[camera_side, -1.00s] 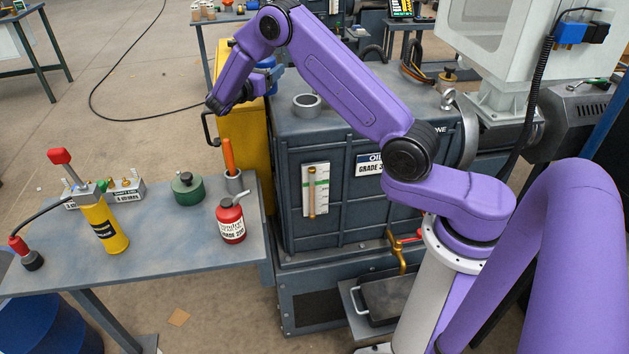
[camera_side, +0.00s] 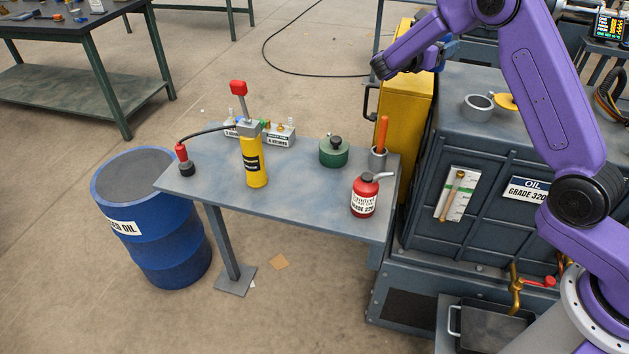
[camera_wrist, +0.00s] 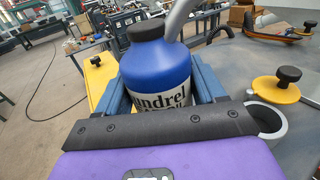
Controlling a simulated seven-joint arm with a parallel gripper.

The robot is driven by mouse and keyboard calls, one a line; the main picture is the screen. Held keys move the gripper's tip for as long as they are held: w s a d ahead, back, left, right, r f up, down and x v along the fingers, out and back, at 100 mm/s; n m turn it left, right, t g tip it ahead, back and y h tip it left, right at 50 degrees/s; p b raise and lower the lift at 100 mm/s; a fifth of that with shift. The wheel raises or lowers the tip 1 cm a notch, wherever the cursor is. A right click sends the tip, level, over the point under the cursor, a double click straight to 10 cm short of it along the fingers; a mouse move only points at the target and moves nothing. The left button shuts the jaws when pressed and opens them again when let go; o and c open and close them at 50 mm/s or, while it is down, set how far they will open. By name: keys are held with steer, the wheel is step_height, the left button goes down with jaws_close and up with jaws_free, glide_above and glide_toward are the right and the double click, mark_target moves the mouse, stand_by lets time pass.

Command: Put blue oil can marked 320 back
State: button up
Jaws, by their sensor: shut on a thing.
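The blue oil can (camera_wrist: 157,68) is held upright between the two blue-grey fingers of my gripper (camera_wrist: 162,85) in the wrist view. It has a black cap, a grey spout and a white label reading "ndrel"; the grade marking is hidden. In the side view, my gripper (camera_side: 445,50) is mostly hidden behind my purple arm, above the yellow cabinet, with a bit of blue showing. The table (camera_side: 305,200) stands to the left of and below my gripper.
A red grade 220 can (camera_side: 364,196), a green pot (camera_side: 334,152), a grey cup with an orange handle (camera_side: 378,158) and a yellow pump (camera_side: 254,162) stand on the table. The yellow cabinet (camera_side: 405,90) and oil tank (camera_side: 420,200) with open filler neck (camera_side: 478,107) are to the right.

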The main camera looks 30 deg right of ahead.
steer(key=s+a+n+t+y, duration=0.25)
steer(key=s+a, duration=0.25)
steer(key=a, duration=0.5)
steer(key=s+a+n+t+y, duration=0.25)
steer(key=s+a+t, duration=0.2)
steer(key=a, duration=0.45)
steer(key=s+a+n+t+y, duration=0.25)
steer(key=s+a, duration=0.25)
steer(key=a, duration=0.5)
step_height(320, 180, down, 16)
steer(key=shift+n+t+h, duration=0.25)
steer(key=shift+t+h, duration=0.1)
steer(key=shift+w+a+f, duration=0.75)
steer(key=shift+w+f, duration=0.95)
steer(key=shift+w, duration=0.55)
steer(key=shift+w+a+f, duration=0.8)
steer(key=shift+w+f, duration=0.85)
steer(key=shift+w, duration=0.65)
steer(key=shift+w+a+f, duration=0.75)
steer(key=shift+w+f, duration=0.95)
steer(key=shift+w, duration=0.55)
steer(key=shift+f, duration=1.45)
steer(key=shift+f, duration=0.1)
